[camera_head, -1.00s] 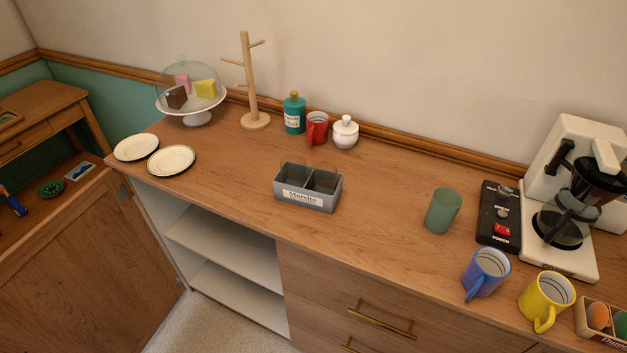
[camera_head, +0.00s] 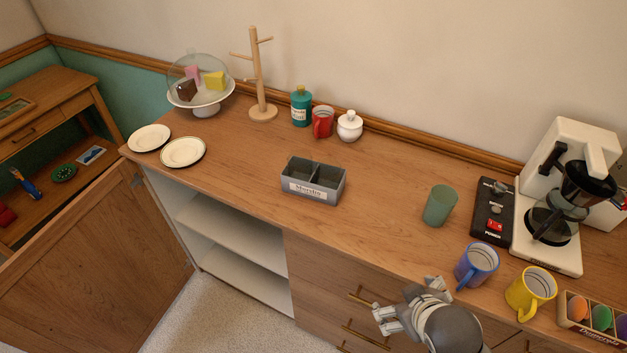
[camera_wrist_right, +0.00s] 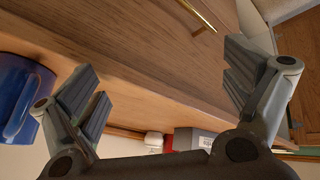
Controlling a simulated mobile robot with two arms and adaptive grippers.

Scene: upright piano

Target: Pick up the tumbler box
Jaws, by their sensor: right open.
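The grey open box (camera_head: 312,193), with two compartments and a white label on its front, stands upright on the wooden counter near the middle; I take it as the tumbler box. Its compartments look empty in the head view. A grey box, likely the same one, shows partly in the right wrist view (camera_wrist_right: 192,138) behind the gripper. My right gripper (camera_head: 404,299) is open and empty, in front of the counter's drawers, to the right of and nearer than the box. It also shows wide open in the right wrist view (camera_wrist_right: 162,78). My left gripper is not in view.
A green tumbler (camera_head: 440,205) stands right of the box. A blue mug (camera_head: 476,266) and yellow mug (camera_head: 530,292) stand near the front edge by the coffee maker (camera_head: 562,205). Plates (camera_head: 183,152) lie at left. Drawer handles (camera_head: 367,341) stick out. The counter around the box is clear.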

